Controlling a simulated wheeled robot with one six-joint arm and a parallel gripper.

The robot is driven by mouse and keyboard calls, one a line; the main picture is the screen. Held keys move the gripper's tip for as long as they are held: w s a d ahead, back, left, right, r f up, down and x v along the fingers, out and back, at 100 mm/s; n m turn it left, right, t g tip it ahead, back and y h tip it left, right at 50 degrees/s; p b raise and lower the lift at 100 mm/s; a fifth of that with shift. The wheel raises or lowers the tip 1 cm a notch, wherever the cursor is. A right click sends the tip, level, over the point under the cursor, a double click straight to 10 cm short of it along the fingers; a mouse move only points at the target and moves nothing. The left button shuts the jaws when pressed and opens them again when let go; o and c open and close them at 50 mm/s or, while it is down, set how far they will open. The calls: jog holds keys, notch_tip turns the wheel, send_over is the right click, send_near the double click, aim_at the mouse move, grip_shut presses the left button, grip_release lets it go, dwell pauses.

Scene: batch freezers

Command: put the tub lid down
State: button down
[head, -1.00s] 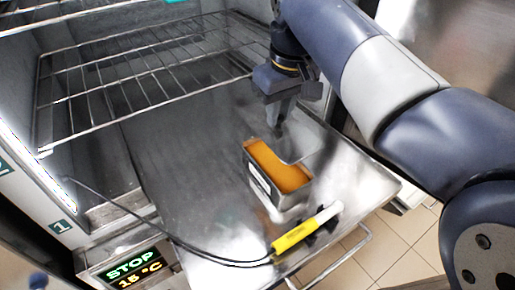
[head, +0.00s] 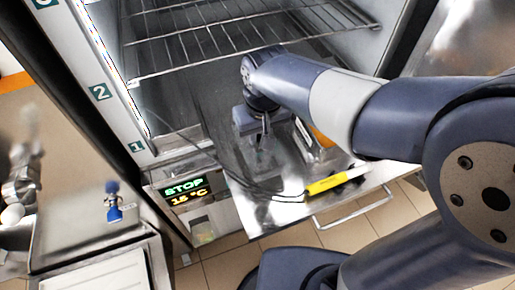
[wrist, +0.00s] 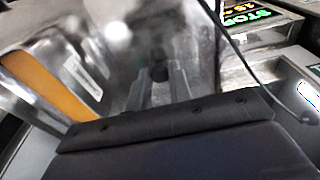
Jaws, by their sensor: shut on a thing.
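My gripper (head: 262,143) is low over the steel shelf, left of the tub. In the wrist view my gripper (wrist: 160,88) is shut on the dark knob of the tub lid (wrist: 159,73). The lid's plate is clear or shiny and blends into the steel, so I cannot tell whether it touches the shelf. The steel tub (head: 308,150) with a white label and orange contents stands right of my gripper, partly hidden by my arm. The tub's orange contents (wrist: 48,85) show uncovered at the left of the wrist view.
A wire rack (head: 215,45) is above and behind. The display (head: 186,192) reads STOP, 15 °C.

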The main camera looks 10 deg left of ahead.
aim_at(259, 149)
jog(key=shift+f, duration=2.85)
jog(key=shift+f, duration=0.2)
jog(key=c, duration=1.3)
grip_release()
jog(key=shift+r, duration=0.2)
jog(key=r, duration=0.4)
jog(key=s+r, duration=0.1)
jog(key=r, duration=0.3)
jog(key=d+r, duration=0.1)
jog(key=r, duration=0.3)
jog(key=shift+s, duration=0.25)
jog(key=shift+f, duration=0.1)
